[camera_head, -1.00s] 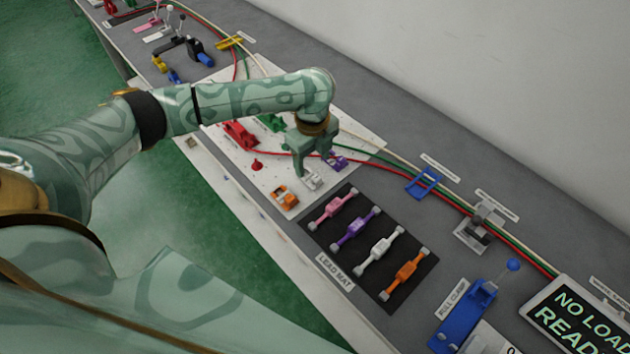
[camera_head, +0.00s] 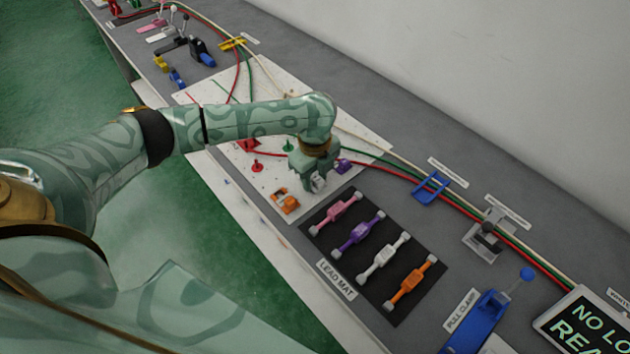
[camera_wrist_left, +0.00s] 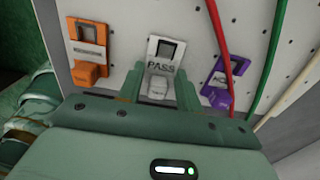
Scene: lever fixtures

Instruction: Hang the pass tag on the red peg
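The white pass tag (camera_wrist_left: 163,51), marked PASS, lies on the pale pegboard with its white grip block (camera_wrist_left: 157,87) towards me. My left gripper (camera_head: 317,186) is over the tag; in the left wrist view its fingers (camera_wrist_left: 158,92) stand on either side of the block, with small gaps showing, so it looks open. In the head view the gripper partly covers the tag (camera_head: 319,183). The red peg (camera_head: 257,166) stands upright on its round base, left of the gripper, with nothing on it. My right gripper is not in view.
An orange tag (camera_head: 286,201) and a purple tag (camera_head: 343,166) flank the pass tag. A green peg (camera_head: 288,147) stands behind the red one. The black lead mat (camera_head: 342,256) holds several coloured leads.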

